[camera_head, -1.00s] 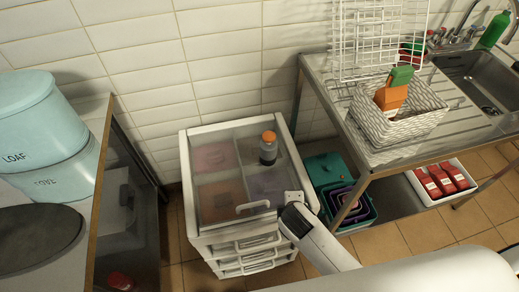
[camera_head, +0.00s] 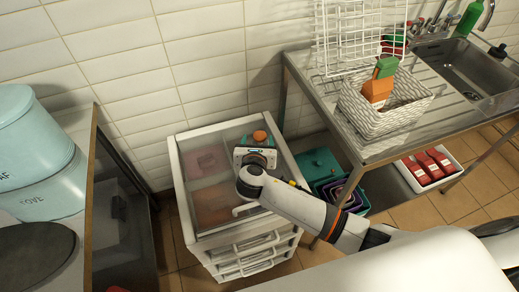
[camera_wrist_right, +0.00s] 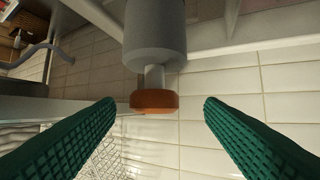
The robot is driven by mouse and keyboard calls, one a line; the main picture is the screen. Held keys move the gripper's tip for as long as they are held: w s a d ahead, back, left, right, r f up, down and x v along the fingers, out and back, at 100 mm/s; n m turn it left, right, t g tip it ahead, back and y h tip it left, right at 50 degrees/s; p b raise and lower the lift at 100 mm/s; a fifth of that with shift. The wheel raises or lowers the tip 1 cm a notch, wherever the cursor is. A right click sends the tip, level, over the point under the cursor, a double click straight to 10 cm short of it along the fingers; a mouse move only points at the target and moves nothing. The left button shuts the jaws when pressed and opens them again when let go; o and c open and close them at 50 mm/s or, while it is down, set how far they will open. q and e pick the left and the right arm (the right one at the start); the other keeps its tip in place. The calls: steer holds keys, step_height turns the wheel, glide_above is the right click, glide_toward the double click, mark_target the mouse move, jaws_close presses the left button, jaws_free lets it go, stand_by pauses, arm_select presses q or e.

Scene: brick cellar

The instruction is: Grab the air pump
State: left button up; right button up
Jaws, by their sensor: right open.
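The air pump is a dark grey cylinder with an orange cap (camera_head: 260,136). It stands upright on top of the white drawer unit (camera_head: 180,190), near the back right of its clear lid. My right gripper (camera_head: 256,155) is in front of the pump and hides most of its body in the head view. In the right wrist view the pump (camera_wrist_right: 155,35) appears upside down, with its orange end between the two green ribbed fingers (camera_wrist_right: 157,110). The fingers are open, with a gap on both sides of the cap. My left gripper is out of view.
A metal sink table (camera_head: 365,150) stands to the right, with a woven basket (camera_head: 388,120) and a white wire rack (camera_head: 350,35). Coloured crates (camera_head: 338,185) sit under it. Pale blue tins (camera_head: 30,150) are on the left counter. A tiled wall is behind.

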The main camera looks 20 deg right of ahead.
mark_target(260, 133)
steer(key=x, duration=0.6)
steer(key=shift+s+d, duration=0.15)
steer(key=shift+d, duration=0.05)
steer(key=shift+s, duration=0.1)
